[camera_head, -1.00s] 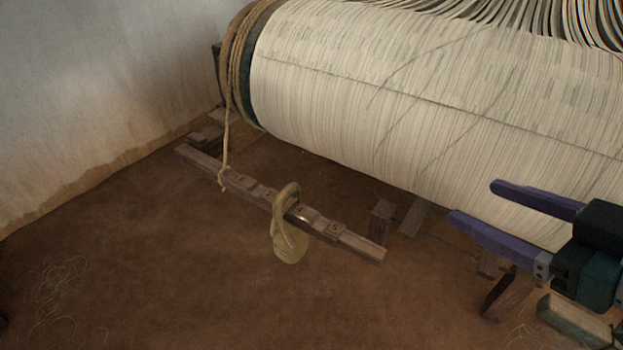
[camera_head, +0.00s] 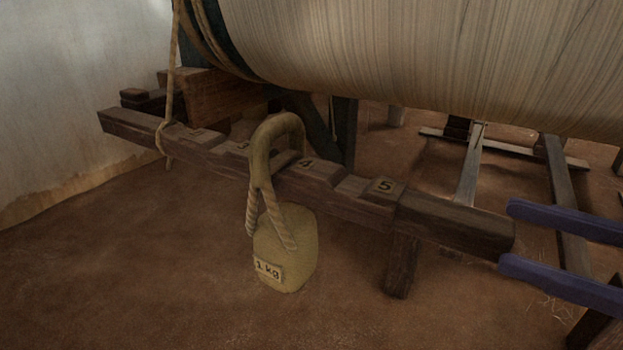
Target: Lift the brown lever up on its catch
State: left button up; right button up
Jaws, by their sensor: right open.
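The brown lever (camera_head: 450,222) is a long wooden bar with numbered blocks on top. It runs from the back left to a free end at right centre. A yellowish weight (camera_head: 290,250) marked 1 kg hangs from it by a rope loop near block 4. My right gripper (camera_head: 507,237) is open, its two purple fingers coming in from the right. One fingertip shows above and one below the lever's free end; I cannot tell whether they straddle it or touch it. No catch can be made out for certain. My left gripper is not in view.
A rope (camera_head: 171,85) comes down to the lever's far part. The big warp roll (camera_head: 430,50) hangs above and behind. A short wooden post (camera_head: 402,265) stands under the lever. A wooden frame (camera_head: 565,195) lies behind my fingers. The floor (camera_head: 130,270) at front left is clear.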

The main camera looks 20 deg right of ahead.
aim_at(434, 219)
jog(key=w+a+b, duration=0.2)
jog(key=a, duration=0.1)
jog(key=shift+f, duration=0.4)
jog(key=b+x, duration=0.1)
jog(key=x, duration=0.3)
jog(key=shift+w+r+b, duration=0.15)
jog(key=shift+w+b, duration=0.05)
jog(key=shift+b, duration=0.1)
jog(key=shift+w+a, duration=0.35)
jog(key=shift+a, duration=0.1)
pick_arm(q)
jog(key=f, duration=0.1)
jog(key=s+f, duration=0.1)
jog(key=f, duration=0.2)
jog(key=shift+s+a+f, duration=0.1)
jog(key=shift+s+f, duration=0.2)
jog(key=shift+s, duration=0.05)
pick_arm(e)
jog(key=shift+c, duration=0.7)
grip_shut()
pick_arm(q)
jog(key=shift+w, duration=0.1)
